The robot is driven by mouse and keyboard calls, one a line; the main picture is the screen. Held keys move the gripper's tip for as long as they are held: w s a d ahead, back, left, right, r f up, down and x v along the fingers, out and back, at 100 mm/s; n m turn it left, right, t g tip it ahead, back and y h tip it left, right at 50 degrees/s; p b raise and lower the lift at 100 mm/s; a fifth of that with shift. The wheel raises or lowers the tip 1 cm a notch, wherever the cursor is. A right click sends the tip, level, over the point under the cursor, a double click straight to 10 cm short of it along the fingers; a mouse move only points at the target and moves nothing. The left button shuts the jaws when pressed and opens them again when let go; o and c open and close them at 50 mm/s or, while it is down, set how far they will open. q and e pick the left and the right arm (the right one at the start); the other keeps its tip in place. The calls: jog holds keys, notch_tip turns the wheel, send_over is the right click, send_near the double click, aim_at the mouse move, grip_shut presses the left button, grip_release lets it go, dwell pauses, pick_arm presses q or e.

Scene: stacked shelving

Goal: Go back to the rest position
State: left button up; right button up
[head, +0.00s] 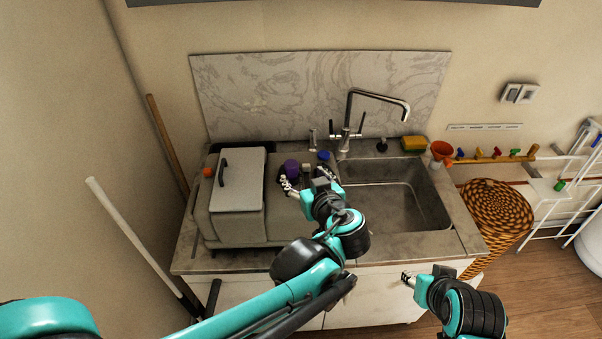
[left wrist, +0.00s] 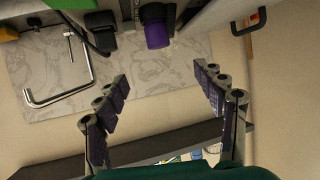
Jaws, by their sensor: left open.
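My left gripper (head: 308,182) is over the counter, between the grey box-shaped appliance and the sink. In the left wrist view my left gripper (left wrist: 162,85) has its fingers spread wide, with nothing between them. A purple-topped item (head: 291,168) stands close beside the left gripper in the head view. It also shows beyond the fingers in the left wrist view (left wrist: 156,32). My right gripper (head: 407,279) is low in front of the cabinet, right of centre. Its fingers are too small to tell whether they are apart.
The grey appliance (head: 236,190) stands on the counter's left. The sink (head: 395,205) has a tall tap (head: 349,115) behind it. A yellow sponge (head: 413,143) and orange funnel (head: 442,150) are at the back right. A woven basket (head: 495,208) stands right of the cabinet. Poles lean at left.

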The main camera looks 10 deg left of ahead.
dwell(0.4)
pick_arm(q)
jog(key=shift+m+g+h, duration=0.4)
jog(key=shift+m+g, duration=0.1)
jog(key=shift+g, duration=0.4)
jog(key=s+a+f, duration=0.1)
jog(key=a, duration=0.1)
jog(key=s+a+f+b, duration=0.1)
jog(key=f, duration=0.1)
jog(key=shift+s+a+f, duration=0.25)
jog(key=shift+s+a, duration=0.1)
jog(key=s+a+f, duration=0.1)
jog(key=s, duration=0.1)
jog(key=s+a+f+m+g+h+b, duration=0.1)
jog(key=s+f, duration=0.1)
jog(key=s+a+f+m+g+h+b, duration=0.1)
jog(key=s+f, duration=0.1)
jog(key=shift+s+a+f, duration=0.15)
jog(key=shift+a+f, duration=0.1)
jog(key=shift+a, duration=0.15)
jog(key=s+d+f+m+h+b, duration=0.1)
jog(key=s+f+m+h+b, duration=0.1)
jog(key=s, duration=0.5)
notch_tip(320, 180, down, 2)
jog(key=shift+d+f+m+g+h, duration=0.1)
jog(key=shift+d+m+g+h, duration=0.15)
jog(key=shift+m+h, duration=0.6)
